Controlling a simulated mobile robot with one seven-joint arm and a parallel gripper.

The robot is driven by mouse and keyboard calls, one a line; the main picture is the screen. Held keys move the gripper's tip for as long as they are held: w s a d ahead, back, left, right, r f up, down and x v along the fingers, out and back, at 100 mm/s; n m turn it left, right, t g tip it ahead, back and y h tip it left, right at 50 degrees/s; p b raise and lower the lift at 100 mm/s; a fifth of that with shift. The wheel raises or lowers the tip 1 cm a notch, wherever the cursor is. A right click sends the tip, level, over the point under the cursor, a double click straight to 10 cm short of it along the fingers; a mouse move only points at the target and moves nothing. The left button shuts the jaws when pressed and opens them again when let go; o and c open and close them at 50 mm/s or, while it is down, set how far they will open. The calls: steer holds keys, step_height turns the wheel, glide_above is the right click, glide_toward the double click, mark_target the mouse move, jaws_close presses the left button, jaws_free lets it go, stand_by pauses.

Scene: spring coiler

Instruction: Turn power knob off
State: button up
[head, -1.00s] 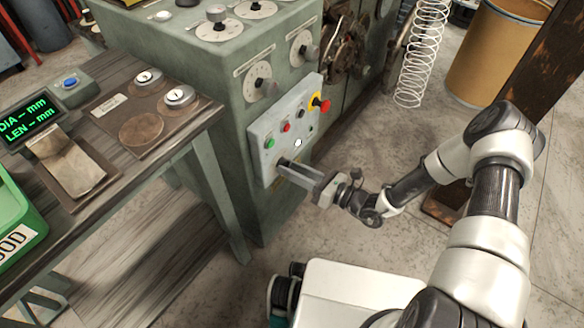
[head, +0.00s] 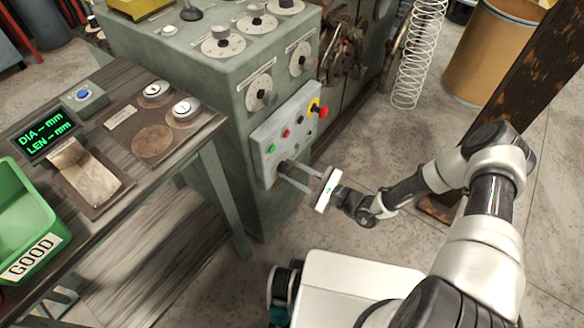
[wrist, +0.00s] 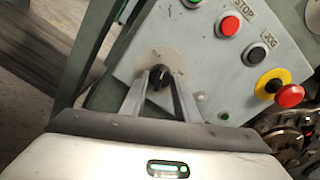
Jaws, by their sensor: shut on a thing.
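The black power knob (wrist: 160,77) sits on a round pale plate at the edge of the grey control panel (wrist: 215,60). In the head view the dark knob (head: 285,167) is at the panel's lower left, partly hidden by the fingers. My gripper (wrist: 161,84) is shut on the knob, with one finger on each side. In the head view my gripper (head: 284,173) reaches the panel from the lower right, its white hand turned with a green light showing. The knob's markings are too small to read.
The panel also carries a green button (wrist: 192,3), a red stop button (wrist: 230,25), a black jog button (wrist: 253,55) and a red emergency button (wrist: 290,96) on yellow. A wooden-topped bench (head: 205,122) stands left. Bare floor lies below the panel.

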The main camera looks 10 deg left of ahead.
steer(key=n+p, duration=0.3)
steer(key=n, duration=0.1)
steer(key=shift+n+t, duration=0.3)
steer(key=shift+n, duration=0.1)
steer(key=shift+n+h, duration=0.3)
steer(key=o, duration=1)
steer(key=shift+o, duration=0.2)
steer(key=shift+d, duration=0.15)
steer(key=p+v, duration=0.1)
steer(key=v, duration=1.6)
steer(key=shift+p, duration=0.35)
steer(key=shift+s+f, duration=0.1)
steer(key=shift+s, duration=0.05)
